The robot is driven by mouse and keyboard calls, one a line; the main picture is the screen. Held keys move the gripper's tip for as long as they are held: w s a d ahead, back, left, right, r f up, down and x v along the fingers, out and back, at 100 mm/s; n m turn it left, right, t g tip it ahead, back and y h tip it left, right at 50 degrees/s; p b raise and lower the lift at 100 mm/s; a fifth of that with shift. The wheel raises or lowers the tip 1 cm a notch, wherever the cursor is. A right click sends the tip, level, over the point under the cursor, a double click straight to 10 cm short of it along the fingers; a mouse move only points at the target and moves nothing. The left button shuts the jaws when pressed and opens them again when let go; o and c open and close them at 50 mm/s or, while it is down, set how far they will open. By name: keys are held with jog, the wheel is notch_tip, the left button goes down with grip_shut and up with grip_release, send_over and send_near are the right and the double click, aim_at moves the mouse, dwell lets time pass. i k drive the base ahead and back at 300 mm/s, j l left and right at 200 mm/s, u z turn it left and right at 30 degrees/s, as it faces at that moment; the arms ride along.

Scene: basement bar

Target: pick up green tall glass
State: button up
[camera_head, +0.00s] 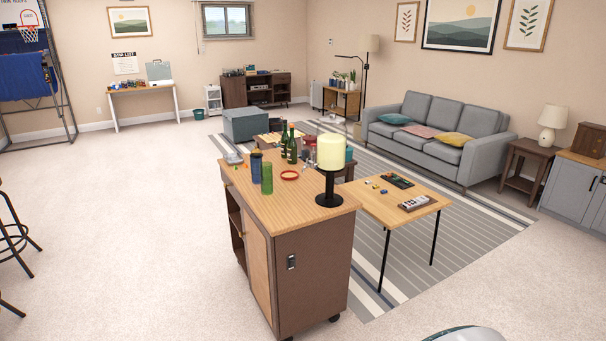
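A green tall glass (267,178) stands upright on the wooden top of a rolling cabinet (290,208). It is near the left edge of that top. A dark blue tall glass (256,167) stands just behind it and to its left. My gripper is not in view, so I cannot see its state or where it is relative to the glass.
On the same top are green bottles (292,145), an orange-red ring-shaped dish (290,175) and a cream candle on a black holder (330,160). A folding table (385,212) stands to the right. Open carpet (140,240) lies left of the cabinet.

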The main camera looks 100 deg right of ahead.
aim_at(266, 174)
jog(key=z, duration=3.2)
jog(key=i+j+z, duration=0.35)
jog(key=i+j, duration=0.3)
jog(key=i, duration=0.15)
jog(key=i+j+z, duration=0.2)
jog(key=i+j, duration=0.15)
jog(key=i+j+z, duration=0.15)
jog(key=i+j, duration=0.2)
jog(key=i+j+z, duration=0.2)
jog(key=j, duration=0.4)
jog(key=i+j+z, duration=0.15)
jog(key=i+j, duration=0.2)
jog(key=j, duration=0.15)
